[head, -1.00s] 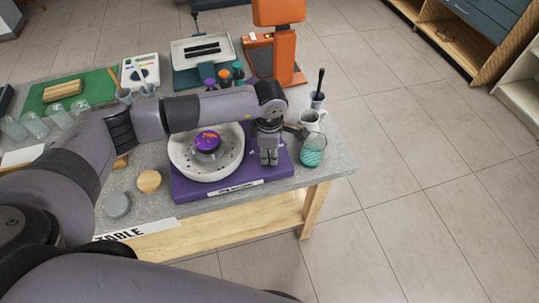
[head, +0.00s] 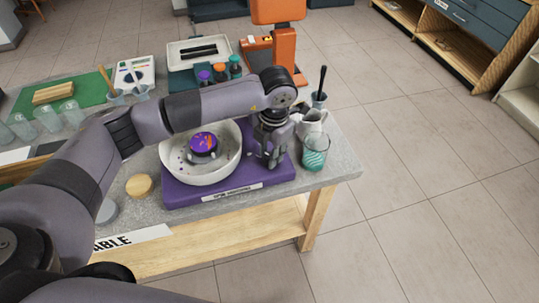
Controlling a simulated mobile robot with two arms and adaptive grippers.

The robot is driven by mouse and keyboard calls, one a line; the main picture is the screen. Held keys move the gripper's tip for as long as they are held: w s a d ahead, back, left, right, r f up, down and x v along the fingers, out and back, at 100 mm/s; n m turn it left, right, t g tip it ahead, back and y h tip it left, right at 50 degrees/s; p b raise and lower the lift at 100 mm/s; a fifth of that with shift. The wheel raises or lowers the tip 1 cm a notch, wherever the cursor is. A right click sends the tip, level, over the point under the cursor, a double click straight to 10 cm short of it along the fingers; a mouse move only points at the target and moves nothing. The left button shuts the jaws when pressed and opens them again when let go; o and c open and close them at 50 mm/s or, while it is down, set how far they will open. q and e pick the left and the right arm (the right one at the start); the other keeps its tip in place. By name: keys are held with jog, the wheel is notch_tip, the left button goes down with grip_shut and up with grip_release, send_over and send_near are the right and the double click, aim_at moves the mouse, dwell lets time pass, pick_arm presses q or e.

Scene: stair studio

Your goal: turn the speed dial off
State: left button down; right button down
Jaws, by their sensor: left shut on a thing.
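The purple wheel base (head: 215,197) stands on the grey table, with a white speckled splash bowl (head: 228,167) on it. My left gripper (head: 269,163) points down over the right part of the purple base, beside the bowl. Its fingers are shut at the spot of the speed dial. The dial itself is hidden by the fingers, so its setting cannot be read. My right gripper is not in view.
A glass of teal liquid (head: 315,155) and a white pitcher (head: 311,123) stand close right of my gripper. A dark-handled tool stands in a cup (head: 319,98) behind. A round tan sponge (head: 139,185) lies front left. The floor on the right is clear.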

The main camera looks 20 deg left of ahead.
pick_arm(q)
jog(key=shift+n, duration=0.6)
jog(key=shift+b, duration=0.3)
jog(key=c, duration=1.3)
grip_release()
jog(key=r, duration=0.8)
jog(key=d+r, duration=0.1)
jog(key=r, duration=0.3)
jog(key=shift+s, duration=0.15)
